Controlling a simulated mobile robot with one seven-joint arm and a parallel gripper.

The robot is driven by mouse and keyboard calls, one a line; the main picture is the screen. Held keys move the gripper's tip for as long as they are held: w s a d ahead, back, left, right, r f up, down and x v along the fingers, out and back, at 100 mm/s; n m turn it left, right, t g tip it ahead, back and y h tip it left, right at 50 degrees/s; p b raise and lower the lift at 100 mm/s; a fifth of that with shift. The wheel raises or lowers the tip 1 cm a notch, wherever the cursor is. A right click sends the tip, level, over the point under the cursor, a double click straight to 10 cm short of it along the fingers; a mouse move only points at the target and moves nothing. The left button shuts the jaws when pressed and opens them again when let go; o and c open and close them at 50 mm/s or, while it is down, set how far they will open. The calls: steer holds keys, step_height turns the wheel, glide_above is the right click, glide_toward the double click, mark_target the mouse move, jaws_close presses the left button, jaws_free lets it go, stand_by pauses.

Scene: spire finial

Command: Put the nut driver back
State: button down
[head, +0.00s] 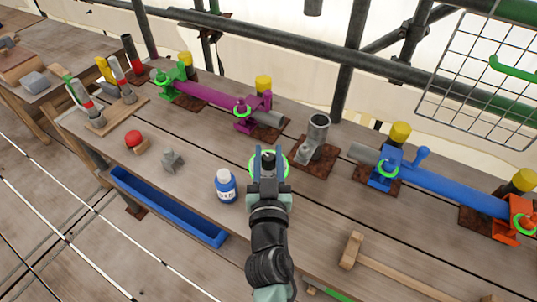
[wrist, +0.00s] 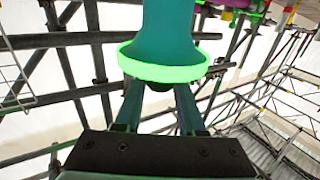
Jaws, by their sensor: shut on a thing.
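My gripper (head: 268,160) is over the middle of the workbench and is shut on a teal piece with a bright green ring, which I take for the nut driver (wrist: 168,28). In the wrist view it stands out between my two fingers, its dark end near them. In the head view my gripper hides most of it. A wooden tool rack (head: 115,116) stands at the bench's left end, with several upright tools with red, grey and yellow parts. I cannot tell which slot is empty.
A purple clamped bar (head: 205,95) and a blue one (head: 440,188) line the back. A blue trough (head: 165,207) and a mallet (head: 352,251) are at the front.

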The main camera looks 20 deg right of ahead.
steer(key=shift+r, duration=0.2)
steer(key=shift+c, duration=2.3)
jaws_free()
steer(key=shift+o, duration=0.5)
steer(key=shift+f, duration=0.35)
steer(key=o, duration=0.4)
steer(key=shift+r, duration=0.1)
steer(key=shift+c, duration=0.2)
steer(key=shift+f+b, duration=0.55)
steer(key=shift+b, duration=0.15)
steer(key=shift+s, duration=0.15)
steer(key=b+v, duration=0.3)
steer(key=v, duration=0.6)
